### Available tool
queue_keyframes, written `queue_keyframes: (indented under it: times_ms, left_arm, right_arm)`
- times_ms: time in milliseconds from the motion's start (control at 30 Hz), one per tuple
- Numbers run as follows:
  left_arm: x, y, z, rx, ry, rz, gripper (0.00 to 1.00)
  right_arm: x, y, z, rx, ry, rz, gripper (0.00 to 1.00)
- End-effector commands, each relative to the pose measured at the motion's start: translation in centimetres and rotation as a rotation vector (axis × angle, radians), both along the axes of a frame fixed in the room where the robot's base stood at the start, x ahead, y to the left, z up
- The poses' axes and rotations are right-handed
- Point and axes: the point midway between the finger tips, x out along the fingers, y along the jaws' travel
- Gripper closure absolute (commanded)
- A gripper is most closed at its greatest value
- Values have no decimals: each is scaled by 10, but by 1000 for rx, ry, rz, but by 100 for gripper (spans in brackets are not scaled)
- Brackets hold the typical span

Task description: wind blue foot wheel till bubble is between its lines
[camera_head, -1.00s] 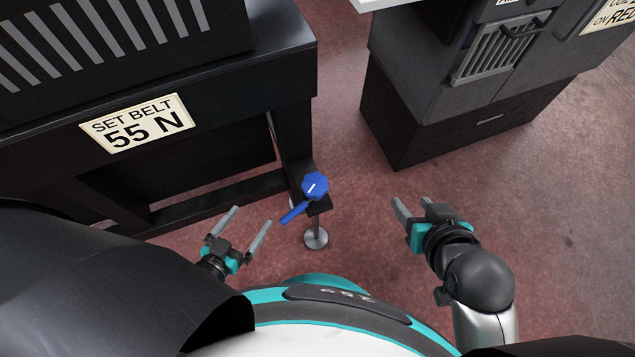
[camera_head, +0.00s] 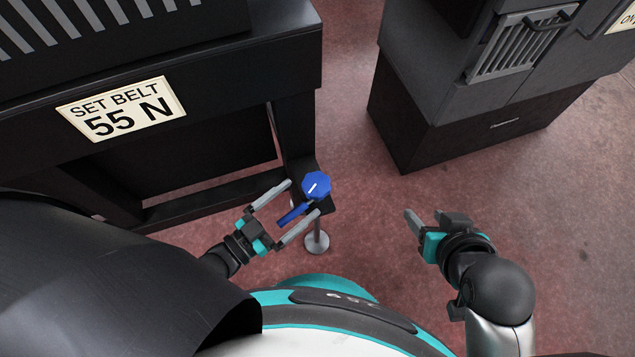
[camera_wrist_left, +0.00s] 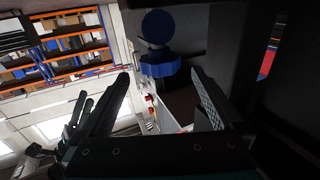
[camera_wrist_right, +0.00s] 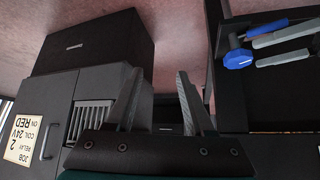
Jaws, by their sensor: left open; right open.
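The blue foot wheel (camera_head: 316,185) sits on a dark bracket at the machine's leg, with a white mark on its top and a blue handle (camera_head: 293,214) sticking out toward me. My left gripper (camera_head: 304,198) is open, its fingers on either side of the handle and their tips close to the wheel; contact cannot be told. In the left wrist view the wheel (camera_wrist_left: 160,65) shows beyond and between the open fingers. In the right wrist view the wheel (camera_wrist_right: 238,59) is at the upper right. My right gripper (camera_head: 424,217) is open and empty over the floor. I see no bubble.
A black machine frame with a "SET BELT 55 N" label (camera_head: 122,108) fills the left. A round metal foot (camera_head: 316,242) stands on the floor below the wheel. A grey cabinet (camera_head: 450,90) stands at the upper right. The reddish floor between is clear.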

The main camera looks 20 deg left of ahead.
Motion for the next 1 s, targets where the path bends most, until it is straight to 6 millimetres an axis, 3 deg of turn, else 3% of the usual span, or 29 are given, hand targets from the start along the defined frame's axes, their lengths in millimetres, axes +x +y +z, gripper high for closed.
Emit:
queue_keyframes:
  times_ms: [200,433,933,1000]
  left_arm:
    - [29,-19,-1,-1,-2,0,0]
    - [48,-32,-1,-1,1,0,0]
    - [56,-37,0,0,2,0,0]
    - [56,-37,0,0,2,0,8]
  right_arm:
    - [11,16,-3,53,-110,20,47]
    - [18,28,-1,99,-203,32,47]
    - [21,33,2,122,-245,37,47]
    - [21,33,2,122,-245,37,47]
